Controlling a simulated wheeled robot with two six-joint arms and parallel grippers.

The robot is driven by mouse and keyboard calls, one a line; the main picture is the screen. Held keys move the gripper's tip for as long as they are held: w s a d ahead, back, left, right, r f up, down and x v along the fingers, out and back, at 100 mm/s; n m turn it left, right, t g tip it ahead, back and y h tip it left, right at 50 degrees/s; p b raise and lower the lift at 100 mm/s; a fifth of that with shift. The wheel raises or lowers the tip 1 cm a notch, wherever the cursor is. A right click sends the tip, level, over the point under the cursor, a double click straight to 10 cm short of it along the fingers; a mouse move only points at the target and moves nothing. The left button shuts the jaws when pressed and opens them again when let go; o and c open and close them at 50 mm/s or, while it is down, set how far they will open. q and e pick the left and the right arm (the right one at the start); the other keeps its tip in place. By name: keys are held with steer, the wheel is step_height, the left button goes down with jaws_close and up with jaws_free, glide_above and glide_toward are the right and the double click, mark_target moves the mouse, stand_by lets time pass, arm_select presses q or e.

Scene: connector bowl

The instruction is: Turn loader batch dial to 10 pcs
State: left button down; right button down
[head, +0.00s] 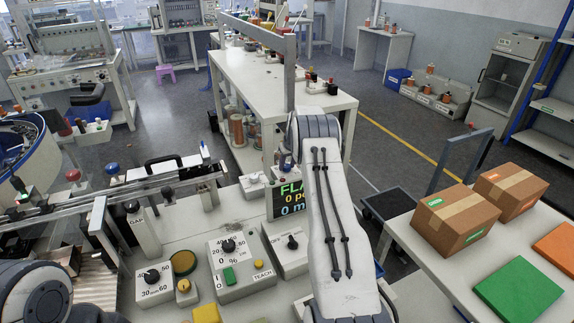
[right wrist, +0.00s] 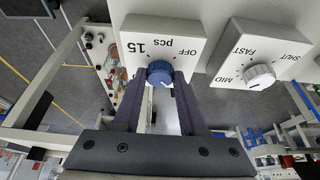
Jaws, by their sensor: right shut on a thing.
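The batch dial is a blue knob (right wrist: 160,74) on a white box (right wrist: 190,36) marked "15", "pcs" and "OFF" in the right wrist view. My right gripper (right wrist: 161,82) is shut on this knob, one dark finger at each side. A pale mark shows on the knob's lower right edge; any label for 10 is hidden or out of view. In the head view my right arm covers this dial and the gripper. My left gripper is not in view; only part of my left arm shows at the lower left.
Beside the dial box, a second box has a white knob (right wrist: 259,76) marked "SHUT", "FAST" and "MID". In the head view, a display (head: 291,198) with green text is partly behind my arm. Several knob boxes (head: 233,268) stand left of my arm; cardboard boxes (head: 455,218) are at right.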

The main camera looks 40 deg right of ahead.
steer(key=shift+m, duration=0.3)
steer(key=m+h, duration=0.1)
steer(key=m, duration=0.2)
steer(key=shift+w+a+g, duration=0.1)
steer(key=shift+a+g, duration=0.05)
steer(key=shift+g, duration=0.15)
steer(key=m+h+b, duration=0.1)
steer(key=m, duration=0.1)
steer(key=m+g+b, duration=0.1)
steer(key=m, duration=0.2)
steer(key=shift+w+a+f+h, duration=0.1)
steer(key=shift+w+a+h, duration=0.1)
steer(key=shift+h, duration=0.2)
steer(key=shift+m+g, duration=0.5)
steer(key=shift+m, duration=0.6)
steer(key=shift+w+m+g+p, duration=0.1)
steer(key=shift+m+g+p, duration=0.35)
steer(key=shift+m, duration=0.85)
steer(key=shift+c, duration=2.2)
jaws_free()
steer(key=shift+r+h, duration=0.2)
steer(key=shift+h, duration=0.1)
